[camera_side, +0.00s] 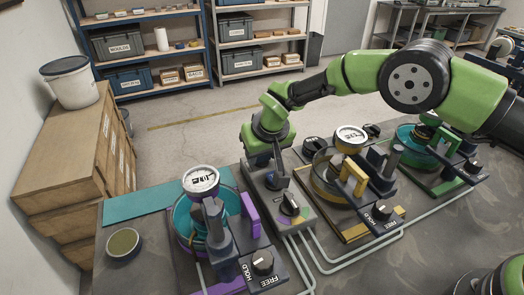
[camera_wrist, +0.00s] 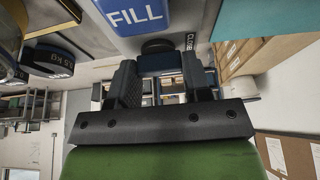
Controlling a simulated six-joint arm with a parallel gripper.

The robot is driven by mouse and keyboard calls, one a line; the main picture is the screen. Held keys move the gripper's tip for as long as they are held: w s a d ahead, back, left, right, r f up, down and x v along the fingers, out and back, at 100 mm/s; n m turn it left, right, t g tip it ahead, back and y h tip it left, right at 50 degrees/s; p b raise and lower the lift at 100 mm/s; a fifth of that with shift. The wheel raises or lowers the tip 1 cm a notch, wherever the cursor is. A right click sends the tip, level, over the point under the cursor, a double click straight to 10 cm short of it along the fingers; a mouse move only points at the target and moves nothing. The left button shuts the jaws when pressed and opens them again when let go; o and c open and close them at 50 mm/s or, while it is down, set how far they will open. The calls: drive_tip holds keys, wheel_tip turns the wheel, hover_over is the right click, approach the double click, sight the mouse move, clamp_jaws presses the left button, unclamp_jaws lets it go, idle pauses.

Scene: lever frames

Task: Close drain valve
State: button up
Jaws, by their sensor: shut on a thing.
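A grey valve box (camera_side: 302,222) stands on the bench between two stations. My gripper (camera_side: 264,164) points down over its back end. In the wrist view, the jaws (camera_wrist: 162,85) are shut on a dark blue handle (camera_wrist: 160,62). Behind the handle is a round dark hub (camera_wrist: 158,46), beside a "CLOSE" label (camera_wrist: 190,42). A blue "FILL" label (camera_wrist: 136,14) is close by. I cannot read a drain label. The jaws hide much of the handle in the side view.
On the box's front is a round dial (camera_side: 289,206). A purple station (camera_side: 250,212) with a gauge stands left, a yellow one (camera_side: 354,180) right, and a green one (camera_side: 447,180) farther right. Pale pipes (camera_side: 305,258) run in front.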

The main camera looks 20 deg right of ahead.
drive_tip(key=o, duration=0.9)
drive_tip(key=shift+r, duration=0.1)
drive_tip(key=v, duration=0.9)
drive_tip(key=shift+s+r, duration=0.2)
drive_tip(key=shift+r, duration=0.15)
